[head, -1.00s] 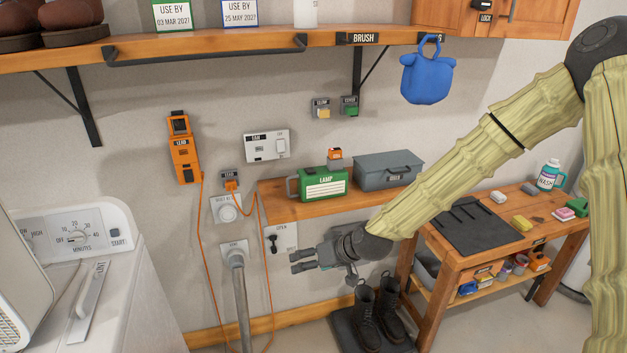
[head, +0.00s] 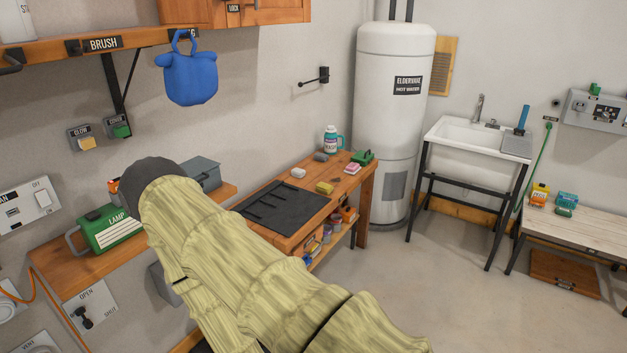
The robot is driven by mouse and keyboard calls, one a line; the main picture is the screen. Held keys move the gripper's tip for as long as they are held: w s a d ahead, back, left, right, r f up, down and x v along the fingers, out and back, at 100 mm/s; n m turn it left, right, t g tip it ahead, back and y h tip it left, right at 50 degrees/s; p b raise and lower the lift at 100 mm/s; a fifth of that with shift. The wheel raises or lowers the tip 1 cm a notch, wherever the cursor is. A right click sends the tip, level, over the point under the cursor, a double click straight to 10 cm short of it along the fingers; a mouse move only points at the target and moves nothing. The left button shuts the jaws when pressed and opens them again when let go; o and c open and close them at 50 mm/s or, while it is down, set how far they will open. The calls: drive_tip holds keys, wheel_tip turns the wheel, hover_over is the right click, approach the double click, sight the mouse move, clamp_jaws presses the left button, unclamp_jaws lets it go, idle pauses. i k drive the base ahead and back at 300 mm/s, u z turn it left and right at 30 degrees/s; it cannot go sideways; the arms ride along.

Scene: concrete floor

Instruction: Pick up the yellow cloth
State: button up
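A small yellow item (head: 324,187) lies on the wooden workbench (head: 350,190), right of the black mat. It is too small to tell whether it is a folded cloth or a sponge. No other yellow thing that is clearly a cloth shows. My arm, in a pale yellow sleeve, crosses the lower left and middle of the view. My gripper is not in view, so its state does not show. The arm hides part of the bench front and the area below it.
A black mat (head: 283,208), a white block (head: 298,173), a grey block (head: 321,156), a teal-capped bottle (head: 332,139), a pink block (head: 352,168) and a green item (head: 363,157) lie on the bench. Open floor (head: 450,270) lies right, before the sink (head: 470,133) and slatted bench (head: 580,222).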

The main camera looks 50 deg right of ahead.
sight(323, 187)
drive_tip(key=i, duration=0.3)
drive_tip(key=z, duration=1.85)
